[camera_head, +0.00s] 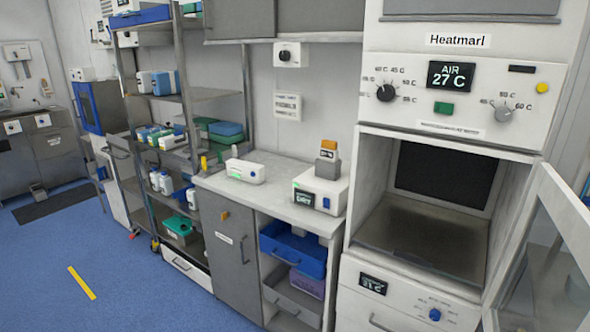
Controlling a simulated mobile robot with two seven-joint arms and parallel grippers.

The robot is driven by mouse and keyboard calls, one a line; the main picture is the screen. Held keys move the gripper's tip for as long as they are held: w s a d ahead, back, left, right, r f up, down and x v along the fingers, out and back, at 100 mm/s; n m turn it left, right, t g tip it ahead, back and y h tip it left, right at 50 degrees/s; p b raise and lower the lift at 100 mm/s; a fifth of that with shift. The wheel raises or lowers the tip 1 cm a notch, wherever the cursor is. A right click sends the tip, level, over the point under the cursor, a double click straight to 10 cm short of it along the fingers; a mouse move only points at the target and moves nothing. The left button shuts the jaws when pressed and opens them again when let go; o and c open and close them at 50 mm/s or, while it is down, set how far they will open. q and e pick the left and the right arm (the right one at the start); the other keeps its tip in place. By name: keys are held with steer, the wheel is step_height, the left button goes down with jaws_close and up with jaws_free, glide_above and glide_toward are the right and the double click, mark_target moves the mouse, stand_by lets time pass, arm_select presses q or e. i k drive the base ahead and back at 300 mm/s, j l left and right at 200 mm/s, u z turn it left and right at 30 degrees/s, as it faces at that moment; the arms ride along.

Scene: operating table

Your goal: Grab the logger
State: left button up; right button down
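No label in view names the logger, so I cannot tell for sure which thing it is. A small grey and orange device (328,152) with a dark display stands upright on top of a white box unit (320,190) on the counter; it may be the logger. The white box unit has a dark screen on its front. A low white device (245,172) with a green patch lies farther left on the same counter. Neither of my grippers shows in the head view.
The grey counter (283,177) has free room between the two white devices. To its right stands a warming cabinet (470,105) reading 27 C, its glass door (545,265) swung open. Below the counter is a blue drawer bin (292,248). A metal shelf rack (185,95) holds supplies at left.

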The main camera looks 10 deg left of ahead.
mark_target(237, 168)
steer(key=i+j+z, duration=0.35)
steer(key=j+z, duration=0.15)
steer(key=i+j+z, duration=0.25)
steer(key=j, duration=0.15)
steer(key=j+z, duration=0.5)
steer(key=j, duration=0.2)
